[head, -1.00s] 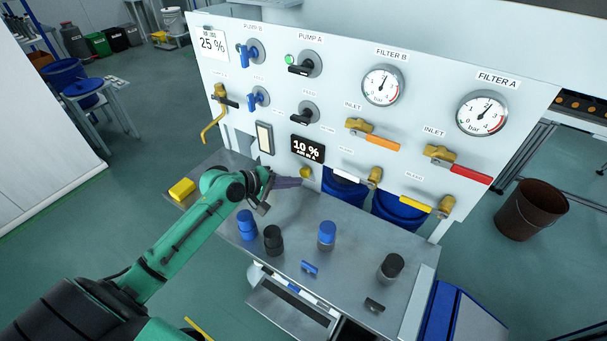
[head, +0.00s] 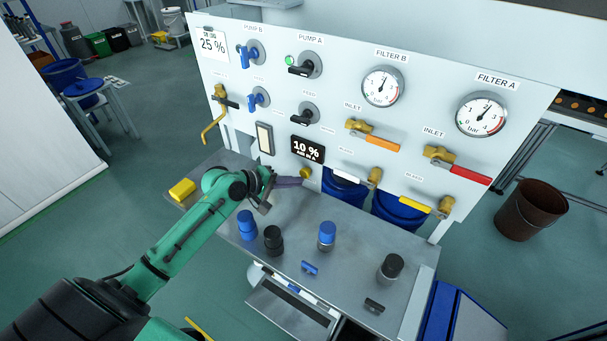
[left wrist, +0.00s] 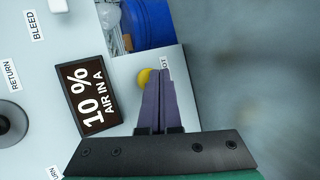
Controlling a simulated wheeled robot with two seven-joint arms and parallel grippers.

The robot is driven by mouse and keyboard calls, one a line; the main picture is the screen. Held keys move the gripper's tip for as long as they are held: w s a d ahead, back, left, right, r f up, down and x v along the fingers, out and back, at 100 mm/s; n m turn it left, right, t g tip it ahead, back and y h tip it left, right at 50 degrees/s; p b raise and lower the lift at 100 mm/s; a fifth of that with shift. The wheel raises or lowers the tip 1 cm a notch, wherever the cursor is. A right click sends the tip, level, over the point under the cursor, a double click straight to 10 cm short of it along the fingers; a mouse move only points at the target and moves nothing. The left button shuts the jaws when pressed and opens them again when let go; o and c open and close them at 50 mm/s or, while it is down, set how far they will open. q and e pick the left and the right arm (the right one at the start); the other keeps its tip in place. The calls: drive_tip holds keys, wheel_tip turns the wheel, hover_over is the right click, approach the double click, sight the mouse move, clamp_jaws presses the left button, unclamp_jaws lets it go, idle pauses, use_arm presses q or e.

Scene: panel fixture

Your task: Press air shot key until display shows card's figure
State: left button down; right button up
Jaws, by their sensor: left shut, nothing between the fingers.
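The card (head: 212,44) at the panel's upper left reads 25 %. The dark display (head: 307,150) reads 10 % AIR IN A; it also shows in the left wrist view (left wrist: 86,97). The yellow round air shot key (head: 306,173) sits below the display. In the left wrist view the key (left wrist: 144,77) is partly hidden behind my fingertips. My left gripper (head: 297,181) is shut and empty, its purple fingers pointing at the key. Its tips (left wrist: 157,75) are at or very near the key; I cannot tell whether they touch. My right gripper is not in view.
The metal bench (head: 345,290) below the panel carries several blue and black cylinders and a yellow block (head: 182,189). Valve handles, such as the yellow one (head: 415,205), stick out to the right of the key. Blue drums (head: 398,210) stand behind the bench.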

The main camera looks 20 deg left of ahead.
use_arm(q)
drive_tip(key=shift+w, duration=0.25)
drive_tip(key=shift+w+d, duration=0.1)
drive_tip(key=shift+w, duration=0.45)
idle(0.9)
drive_tip(key=shift+s+r+p, duration=0.1)
drive_tip(key=shift+s+p, duration=0.25)
drive_tip(key=shift+p, duration=0.1)
drive_tip(key=shift+s+p, duration=0.4)
drive_tip(key=shift+s, duration=0.2)
